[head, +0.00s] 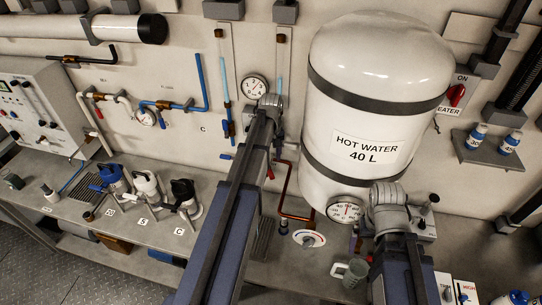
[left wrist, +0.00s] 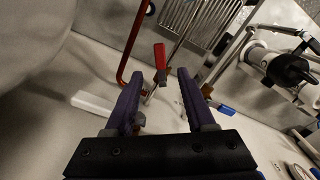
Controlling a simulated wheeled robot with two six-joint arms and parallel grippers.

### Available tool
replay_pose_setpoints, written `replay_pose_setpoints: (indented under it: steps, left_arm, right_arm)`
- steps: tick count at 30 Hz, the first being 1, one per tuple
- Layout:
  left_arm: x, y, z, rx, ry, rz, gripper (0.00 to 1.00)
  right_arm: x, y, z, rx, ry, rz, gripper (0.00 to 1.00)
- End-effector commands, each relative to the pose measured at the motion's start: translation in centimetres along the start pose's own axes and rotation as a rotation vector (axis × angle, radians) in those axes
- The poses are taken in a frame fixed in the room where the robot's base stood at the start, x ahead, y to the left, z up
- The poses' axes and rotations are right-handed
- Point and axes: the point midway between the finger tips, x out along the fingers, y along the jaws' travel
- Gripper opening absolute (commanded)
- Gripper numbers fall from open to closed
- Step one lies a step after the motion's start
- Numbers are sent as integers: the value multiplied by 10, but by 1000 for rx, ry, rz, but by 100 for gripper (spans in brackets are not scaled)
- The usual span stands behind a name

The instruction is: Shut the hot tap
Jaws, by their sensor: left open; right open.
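A red lever handle (left wrist: 160,57) on a metal stem stands between and slightly beyond my left fingertips in the left wrist view; I take it to be the hot tap's handle. A copper-red pipe (left wrist: 128,50) runs close by on its left. My left gripper (left wrist: 158,76) is open and empty, with a finger on each side of the handle; I see no clear contact. In the head view my left arm covers much of this area, and the copper pipe (head: 287,195) drops beside the white hot water tank (head: 368,90). My right gripper cannot be made out behind my right arm.
Several jug-like vessels stand on the left, one black-topped (head: 183,192). A gauge (head: 254,87) and pipes line the wall.

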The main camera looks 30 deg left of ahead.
Motion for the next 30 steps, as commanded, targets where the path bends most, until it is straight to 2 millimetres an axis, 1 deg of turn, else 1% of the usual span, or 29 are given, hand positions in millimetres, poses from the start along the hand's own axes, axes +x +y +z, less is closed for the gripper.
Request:
replay_pose_setpoints:
  steps: [4, 8, 11, 14, 15, 18, 21, 24, 27, 30]
  left_arm:
    - [1, 0, 0, 0, 0, 0, 54]
    - [6, -8, 0, -55, -14, 23, 39]
    - [17, -28, 1, -222, -58, 91, 28]
    - [28, -55, 2, -484, -137, 199, 17]
    - [31, -66, 2, -599, -176, 245, 12]
    - [33, -92, 3, -866, -278, 353, 1]
    - [32, -113, 3, -1094, -382, 448, 0]
    - [28, -131, 3, -1271, -478, 523, 0]
    - [23, -142, 2, -1391, -552, 575, 0]
    - [19, -149, 2, -1457, -597, 603, 0]
  right_arm:
    - [1, 0, 0, 0, 0, 0, 100]
    - [6, 0, 0, 0, 0, 0, 100]
    - [18, -2, -1, -1, 0, 0, 100]
    - [34, -3, -2, -3, 1, 1, 100]
    - [40, -4, -2, -3, 1, 1, 100]
    - [54, -5, -3, -5, 1, 1, 100]
    - [65, -6, -4, -6, 1, 2, 100]
    - [73, -7, -5, -7, 1, 2, 100]
    - [78, -7, -5, -8, 2, 2, 100]
    - [81, -7, -5, -8, 2, 2, 100]
